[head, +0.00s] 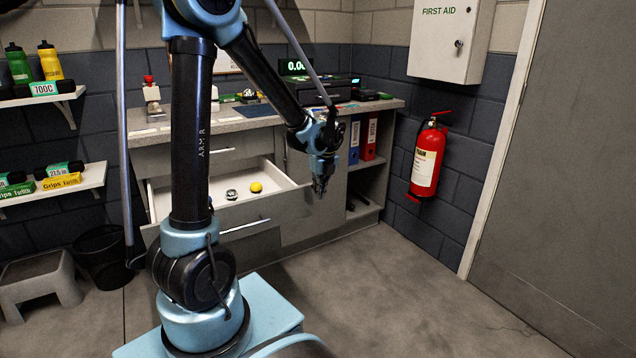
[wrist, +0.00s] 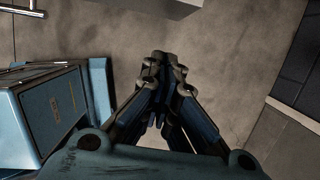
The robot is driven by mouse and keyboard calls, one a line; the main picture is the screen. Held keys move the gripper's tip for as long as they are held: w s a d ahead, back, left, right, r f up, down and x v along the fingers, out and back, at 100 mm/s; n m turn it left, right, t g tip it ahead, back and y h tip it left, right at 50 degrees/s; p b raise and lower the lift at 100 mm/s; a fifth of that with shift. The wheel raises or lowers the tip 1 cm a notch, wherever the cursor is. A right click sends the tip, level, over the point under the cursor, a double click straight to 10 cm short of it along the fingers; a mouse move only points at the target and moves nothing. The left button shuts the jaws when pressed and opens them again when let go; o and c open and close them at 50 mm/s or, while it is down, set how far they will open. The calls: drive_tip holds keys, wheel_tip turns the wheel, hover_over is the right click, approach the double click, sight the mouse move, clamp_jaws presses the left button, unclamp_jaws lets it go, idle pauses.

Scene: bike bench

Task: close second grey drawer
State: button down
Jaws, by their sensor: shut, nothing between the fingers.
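The grey drawer (head: 250,230) below the counter stands pulled out in the head view, under a closed upper grey drawer (head: 258,148). Its pale inside shows, with a yellow ball (head: 256,187) and a small dark round item (head: 231,194) in it. A bar handle (head: 245,227) runs across its front, and my arm hides its left part. My gripper (head: 321,190) points down, to the right of the open drawer in the picture. In the wrist view my gripper (wrist: 163,60) has its fingers together over bare floor. Whether it touches the drawer cannot be told.
The counter (head: 230,121) carries a till and small items. Red and blue binders (head: 369,137) stand in an open shelf at right. A fire extinguisher (head: 427,160) hangs on the wall. A bin (head: 103,255) and step stool (head: 38,280) stand left. Floor at right is clear.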

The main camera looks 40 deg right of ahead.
drive_tip(key=shift+w+d+f, duration=0.2)
drive_tip(key=shift+w+f, duration=0.15)
drive_tip(key=shift+w, duration=0.4)
drive_tip(key=shift+w+d+f, duration=0.15)
drive_tip(key=shift+w+f, duration=0.25)
drive_tip(key=shift+w, duration=0.3)
drive_tip(key=shift+w+d+f, duration=0.2)
drive_tip(key=shift+w+f, duration=0.15)
drive_tip(key=shift+w, duration=0.4)
